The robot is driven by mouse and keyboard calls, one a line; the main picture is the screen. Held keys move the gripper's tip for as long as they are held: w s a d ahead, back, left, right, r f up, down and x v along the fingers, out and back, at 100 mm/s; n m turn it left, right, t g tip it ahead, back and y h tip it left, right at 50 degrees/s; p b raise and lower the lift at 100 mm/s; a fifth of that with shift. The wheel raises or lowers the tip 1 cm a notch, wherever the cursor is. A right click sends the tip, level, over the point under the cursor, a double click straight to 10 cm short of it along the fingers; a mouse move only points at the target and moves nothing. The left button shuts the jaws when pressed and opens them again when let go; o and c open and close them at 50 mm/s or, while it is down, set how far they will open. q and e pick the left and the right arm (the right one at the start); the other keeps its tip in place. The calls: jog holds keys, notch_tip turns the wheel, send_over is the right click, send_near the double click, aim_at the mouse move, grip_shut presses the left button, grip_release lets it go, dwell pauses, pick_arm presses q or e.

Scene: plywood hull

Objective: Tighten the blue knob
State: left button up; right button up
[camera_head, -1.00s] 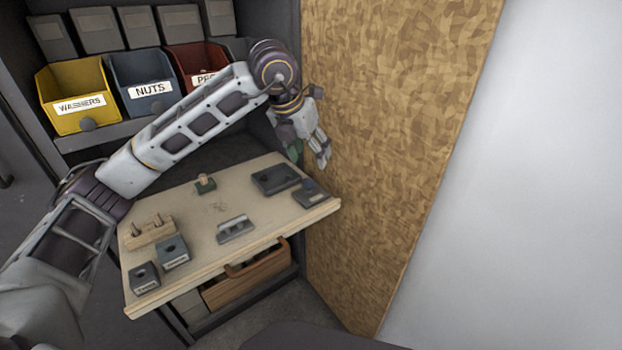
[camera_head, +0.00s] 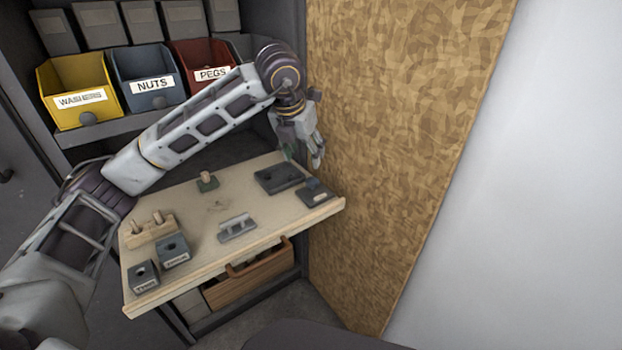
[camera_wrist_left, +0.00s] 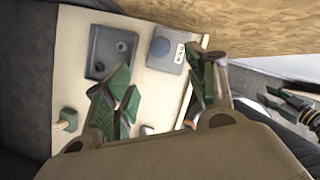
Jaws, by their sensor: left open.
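A small dark block with a white label sits at the right corner of the wooden board (camera_head: 215,215). A round blue knob (camera_wrist_left: 160,47) shows on this block in the left wrist view, and the block (camera_head: 316,192) shows in the head view. My left gripper (camera_head: 304,154) is open and empty, above the board's right back edge and apart from the knob. In the left wrist view its green-padded fingers (camera_wrist_left: 160,95) are spread below the knob in the picture. A second gripper with green pads, seemingly my right one (camera_wrist_left: 292,105), shows at the right edge there.
A dark plate with holes (camera_head: 279,178) lies beside the knob's block. A peg block (camera_head: 152,230), two labelled blocks (camera_head: 173,250) and a grey holder (camera_head: 237,228) are farther left. A tall plywood panel (camera_head: 400,130) stands close to the right. Bins (camera_head: 145,75) line the shelf behind.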

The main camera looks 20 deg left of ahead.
aim_at(312, 180)
pick_arm(q)
jog(key=b+x, duration=0.3)
jog(key=x, duration=0.8)
jog(key=shift+w+f, duration=0.15)
jog(key=shift+f, duration=0.1)
pick_arm(e)
notch_tip(312, 180, down, 7)
jog(key=a+t+y, duration=0.1)
jog(key=shift+w+a+m, duration=0.2)
jog(key=shift+a+m, duration=0.1)
jog(key=shift+a, duration=0.05)
pick_arm(q)
jog(key=c, duration=1)
jog(key=shift+m, duration=0.3)
pick_arm(e)
jog(key=shift+r, duration=0.2)
